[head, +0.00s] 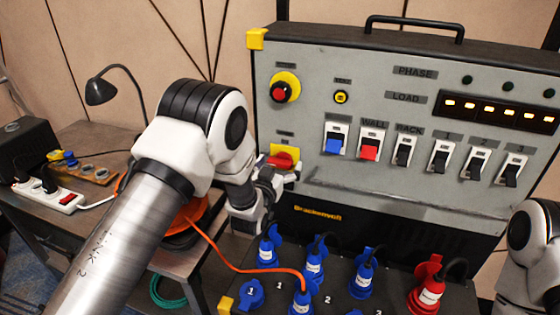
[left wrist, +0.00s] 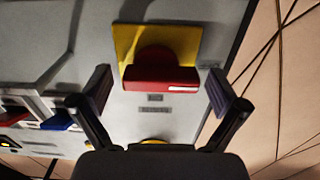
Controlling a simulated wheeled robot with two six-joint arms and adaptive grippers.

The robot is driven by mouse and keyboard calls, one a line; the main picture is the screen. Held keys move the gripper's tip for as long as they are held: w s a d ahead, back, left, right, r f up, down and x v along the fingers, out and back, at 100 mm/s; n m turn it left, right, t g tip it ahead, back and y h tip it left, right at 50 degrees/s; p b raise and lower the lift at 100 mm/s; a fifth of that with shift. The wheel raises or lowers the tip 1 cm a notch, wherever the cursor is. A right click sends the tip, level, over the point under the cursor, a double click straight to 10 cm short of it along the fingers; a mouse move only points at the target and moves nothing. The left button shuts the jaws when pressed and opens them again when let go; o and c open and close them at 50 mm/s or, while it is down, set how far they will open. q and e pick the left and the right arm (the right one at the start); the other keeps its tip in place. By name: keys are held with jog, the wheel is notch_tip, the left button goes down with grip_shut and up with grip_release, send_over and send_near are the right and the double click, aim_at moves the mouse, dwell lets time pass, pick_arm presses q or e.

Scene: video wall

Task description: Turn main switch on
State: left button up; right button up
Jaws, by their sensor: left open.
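The main switch (head: 282,161) is a red rotary handle on a yellow plate at the lower left of the grey panel. In the left wrist view the red handle (left wrist: 160,79) lies crosswise in front of its yellow plate (left wrist: 190,40). My left gripper (head: 266,190) is at the switch, just below and left of it in the head view, partly hidden by its own links. In the left wrist view its open fingers (left wrist: 158,84) stand on either side of the handle, with a gap at each end. My right gripper is out of view.
A red stop button (head: 279,92) on yellow sits above the switch. Right of it are a blue rocker (head: 334,146), a red rocker (head: 369,151) and several black ones. Plugs and an orange cable (head: 234,266) lie below. A lamp (head: 101,91) stands left.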

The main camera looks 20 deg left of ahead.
pick_arm(q)
jog(key=c, duration=1.2)
jog(key=shift+o, duration=0.2)
jog(key=m+b, duration=0.3)
jog(key=m, duration=0.1)
jog(key=shift+f, duration=0.1)
jog(key=m+b, duration=0.3)
jog(key=m, duration=0.1)
jog(key=shift+d+m, duration=0.1)
jog(key=shift+m, duration=0.3)
jog(key=m+b, duration=0.3)
jog(key=m, duration=0.2)
jog(key=shift+d, duration=0.1)
jog(key=shift+d+r+m+b, duration=0.15)
jog(key=shift+m+b, duration=0.7)
jog(key=shift+m, duration=1.25)
jog(key=shift+r, duration=0.1)
